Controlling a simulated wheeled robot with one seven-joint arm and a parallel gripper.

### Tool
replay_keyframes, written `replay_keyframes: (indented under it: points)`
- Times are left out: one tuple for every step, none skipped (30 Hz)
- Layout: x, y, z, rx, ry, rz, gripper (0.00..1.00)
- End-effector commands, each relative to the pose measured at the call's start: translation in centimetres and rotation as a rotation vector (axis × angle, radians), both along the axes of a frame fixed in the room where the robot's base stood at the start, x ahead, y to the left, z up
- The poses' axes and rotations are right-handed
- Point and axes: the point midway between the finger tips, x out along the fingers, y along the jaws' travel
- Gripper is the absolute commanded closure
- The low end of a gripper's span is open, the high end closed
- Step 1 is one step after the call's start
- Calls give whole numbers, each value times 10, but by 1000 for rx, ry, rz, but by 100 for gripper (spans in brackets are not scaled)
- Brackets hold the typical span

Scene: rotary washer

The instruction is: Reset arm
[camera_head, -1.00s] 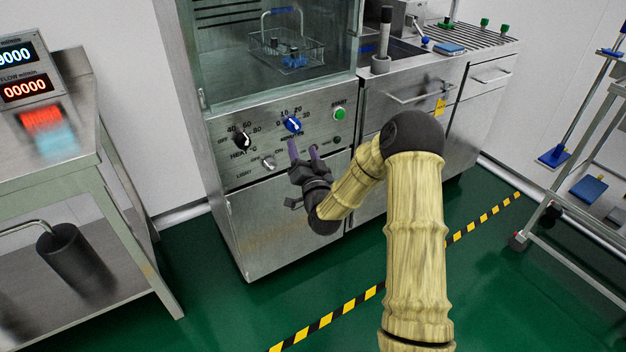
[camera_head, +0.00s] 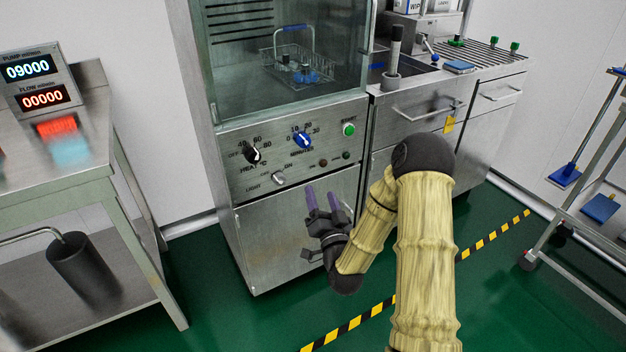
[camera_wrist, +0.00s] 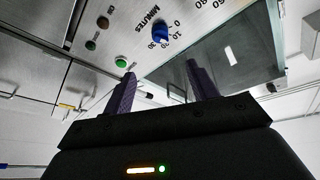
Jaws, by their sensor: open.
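My gripper (camera_head: 322,197) is open and empty, with two purple fingers pointing up in front of the lower door of the steel washer (camera_head: 262,240). It is below the control panel and apart from the knobs. The blue minutes knob (camera_head: 302,139), the black heat knob (camera_head: 251,154), the light switch (camera_head: 278,177) and the green start button (camera_head: 348,129) show on the panel. In the wrist view the fingers (camera_wrist: 160,85) stand apart, with the blue knob (camera_wrist: 160,34) and the green button (camera_wrist: 121,62) beyond them.
A wire basket (camera_head: 296,68) with a blue handle stands behind the washer's glass. A steel bench (camera_head: 60,165) with a pump display (camera_head: 40,82) is at the left. A sink counter (camera_head: 430,85) is at the right, and a trolley (camera_head: 560,225) stands farther right. Green floor is open in front.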

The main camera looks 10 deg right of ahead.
Motion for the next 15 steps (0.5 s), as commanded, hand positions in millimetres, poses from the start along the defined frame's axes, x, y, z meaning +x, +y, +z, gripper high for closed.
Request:
replay_keyframes:
  points:
    - [0, 0, 0, 0, 0, 0, 42]
    - [0, 0, 0, 0, 0, 0, 42]
    - [0, 0, 0, -1, 2, 1, 42]
    - [1, 1, 0, -5, 5, 2, 42]
    - [1, 2, 0, -9, 10, 5, 42]
    - [2, 3, 0, -20, 23, 12, 42]
    - [2, 5, 0, -31, 34, 17, 42]
    - [3, 7, -1, -45, 52, 25, 42]
    - [4, 10, -2, -67, 79, 37, 42]
    - [5, 13, -3, -87, 103, 47, 42]
    - [6, 16, -4, -108, 132, 58, 42]
    - [6, 19, -7, -140, 173, 72, 42]
    - [6, 22, -8, -164, 206, 82, 42]
    - [6, 24, -10, -188, 240, 93, 42]
    - [5, 27, -13, -223, 286, 106, 42]
